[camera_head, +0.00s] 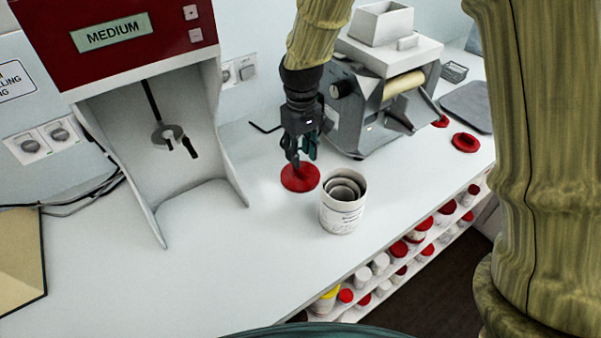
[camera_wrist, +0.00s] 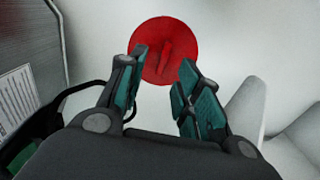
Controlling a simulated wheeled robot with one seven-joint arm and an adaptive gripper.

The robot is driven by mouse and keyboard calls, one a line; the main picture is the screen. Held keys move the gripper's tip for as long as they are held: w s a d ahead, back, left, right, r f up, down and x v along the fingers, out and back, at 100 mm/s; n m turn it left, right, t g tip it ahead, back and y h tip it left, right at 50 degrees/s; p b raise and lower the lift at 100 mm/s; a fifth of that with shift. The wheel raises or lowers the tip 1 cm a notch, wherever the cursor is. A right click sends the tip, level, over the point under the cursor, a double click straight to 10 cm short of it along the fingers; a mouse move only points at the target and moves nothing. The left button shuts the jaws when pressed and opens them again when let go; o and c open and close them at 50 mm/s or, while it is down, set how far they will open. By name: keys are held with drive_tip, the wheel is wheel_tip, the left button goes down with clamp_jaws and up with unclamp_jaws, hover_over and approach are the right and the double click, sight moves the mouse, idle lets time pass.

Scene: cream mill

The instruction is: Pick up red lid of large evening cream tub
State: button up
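A round red lid (camera_head: 300,178) lies flat on the white counter, just left of and behind an open white tub (camera_head: 341,212) with smaller tubs nested in it. The tub has a printed label. My gripper (camera_head: 299,160) is pointed down right above the lid. In the wrist view the lid (camera_wrist: 164,50) shows a raised ridge in its middle. My gripper's two fingers (camera_wrist: 160,72) are apart on either side of that ridge, with nothing between them at their tips. I cannot tell how close the tips are to the lid.
A grey roller machine (camera_head: 380,85) stands behind and right of the tub. A red-topped mixer (camera_head: 130,40) stands on the left. More red lids (camera_head: 466,142) lie at the right. Shelves of small tubs (camera_head: 400,262) run below the counter's front edge. The counter (camera_head: 235,260) at front left is clear.

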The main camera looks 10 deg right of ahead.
sight(300, 174)
drive_tip(key=shift+s+f, duration=0.1)
drive_tip(key=shift+s, duration=0.2)
drive_tip(key=f, duration=0.1)
drive_tip(key=f+p, duration=0.1)
drive_tip(key=f, duration=0.1)
drive_tip(key=shift+w+a+f, duration=0.1)
drive_tip(key=shift+w+a, duration=0.05)
drive_tip(key=shift+w, duration=0.05)
drive_tip(key=shift+s+f+p, duration=0.15)
drive_tip(key=shift+f+p, duration=0.15)
drive_tip(key=shift+f, duration=0.35)
drive_tip(key=shift+f, duration=0.1)
clamp_jaws()
